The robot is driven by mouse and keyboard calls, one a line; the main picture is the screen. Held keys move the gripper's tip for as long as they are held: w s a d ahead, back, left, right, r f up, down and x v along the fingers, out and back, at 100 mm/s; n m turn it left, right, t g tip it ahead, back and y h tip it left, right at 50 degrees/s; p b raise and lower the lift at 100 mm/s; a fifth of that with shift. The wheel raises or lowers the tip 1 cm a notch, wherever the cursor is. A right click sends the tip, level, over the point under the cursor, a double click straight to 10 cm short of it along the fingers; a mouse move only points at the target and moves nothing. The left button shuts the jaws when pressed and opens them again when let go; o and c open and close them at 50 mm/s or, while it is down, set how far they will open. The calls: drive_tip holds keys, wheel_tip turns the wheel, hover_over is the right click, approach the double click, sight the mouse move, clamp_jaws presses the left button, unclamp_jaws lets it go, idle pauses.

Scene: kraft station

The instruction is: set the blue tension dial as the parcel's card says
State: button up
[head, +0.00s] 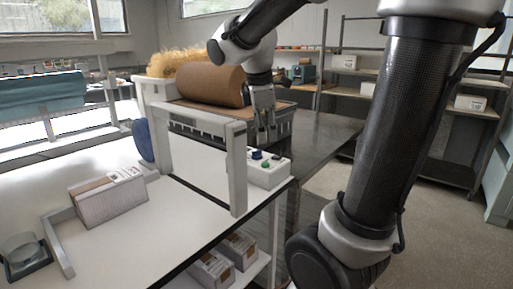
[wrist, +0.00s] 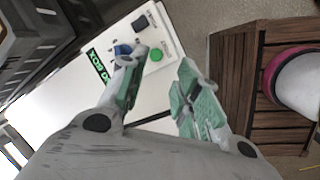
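The blue tension dial (head: 257,155) sits on a white control box (head: 268,177) at the table's right edge. In the wrist view the blue dial (wrist: 123,50) is partly hidden by my left fingertip; I cannot tell whether they touch. My gripper (head: 266,130) hangs above the box, and in the wrist view my gripper (wrist: 158,70) is open with nothing between its fingers. The parcel (head: 110,200) stands on the white table at left. Its card (head: 125,174) lies on top, too small to read.
A green button (wrist: 155,55) and a dark knob (wrist: 140,22) are beside the dial. A green-lettered display (wrist: 100,66) is near them. A grey frame (head: 238,168) stands left of the box. A brown paper roll (head: 210,85) lies behind. The white table's front is clear.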

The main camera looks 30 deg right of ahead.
sight(258, 150)
drive_tip(key=w+f+n+h, duration=0.2)
drive_tip(key=w+n, duration=0.5)
drive_tip(key=w, duration=0.2)
drive_tip(key=shift+g, duration=0.4)
drive_tip(key=x, duration=0.7)
drive_tip(key=shift+s+a+f, duration=0.1)
drive_tip(key=shift+f, duration=0.2)
drive_tip(key=shift+s, duration=0.1)
clamp_jaws()
